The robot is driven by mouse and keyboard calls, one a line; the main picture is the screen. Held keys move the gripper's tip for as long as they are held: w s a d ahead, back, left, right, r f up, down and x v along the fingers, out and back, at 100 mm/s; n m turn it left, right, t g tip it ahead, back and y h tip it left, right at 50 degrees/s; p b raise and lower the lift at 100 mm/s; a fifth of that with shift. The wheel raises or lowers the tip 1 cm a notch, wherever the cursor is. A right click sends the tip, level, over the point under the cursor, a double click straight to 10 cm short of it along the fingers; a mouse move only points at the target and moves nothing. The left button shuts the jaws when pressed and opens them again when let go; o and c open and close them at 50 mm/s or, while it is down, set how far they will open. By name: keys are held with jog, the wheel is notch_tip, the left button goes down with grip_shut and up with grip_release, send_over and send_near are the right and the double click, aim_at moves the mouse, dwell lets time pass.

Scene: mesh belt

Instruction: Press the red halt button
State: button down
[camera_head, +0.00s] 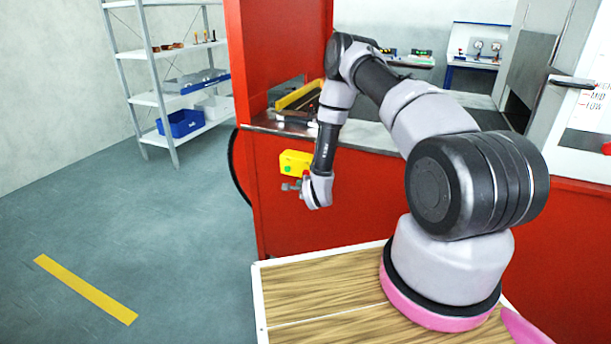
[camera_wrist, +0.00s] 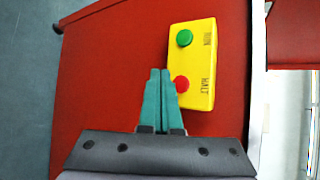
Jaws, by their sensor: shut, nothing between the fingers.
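The yellow button box (camera_wrist: 198,55) is fixed to the red side panel of the machine. It carries a green button (camera_wrist: 184,38) marked RUN and a red halt button (camera_wrist: 181,85) marked HALT. My gripper (camera_wrist: 160,72) is shut and empty, its teal fingers just left of the red button in the wrist view. I cannot tell whether the fingers touch the button or box. In the head view the yellow box (camera_head: 295,162) shows just above and left of my gripper (camera_head: 290,186), and the red button is mostly hidden there.
The red machine panel (camera_head: 350,205) is close behind the box. Above it runs a metal ledge (camera_head: 375,136) with a yellow-edged tray (camera_head: 298,100). A shelf rack (camera_head: 150,98) with a blue bin (camera_head: 180,123) stands at the back left. The floor at left is clear.

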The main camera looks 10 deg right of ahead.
jog(key=shift+w+d, duration=0.55)
jog(key=shift+w, duration=0.25)
jog(key=shift+w+d, duration=0.55)
jog(key=shift+w, duration=0.2)
jog(key=shift+w+d, duration=0.1)
dwell(0.8)
jog(key=shift+w+d, duration=0.15)
jog(key=shift+w, duration=0.1)
jog(key=shift+w+d, duration=0.3)
jog(key=shift+w, duration=0.1)
dwell(1.1)
jog(key=shift+s, duration=0.1)
jog(key=shift+s+a, duration=0.5)
jog(key=shift+s, duration=0.15)
jog(key=s+a, duration=0.1)
jog(key=s, duration=0.1)
jog(key=s+a, duration=0.2)
dwell(0.4)
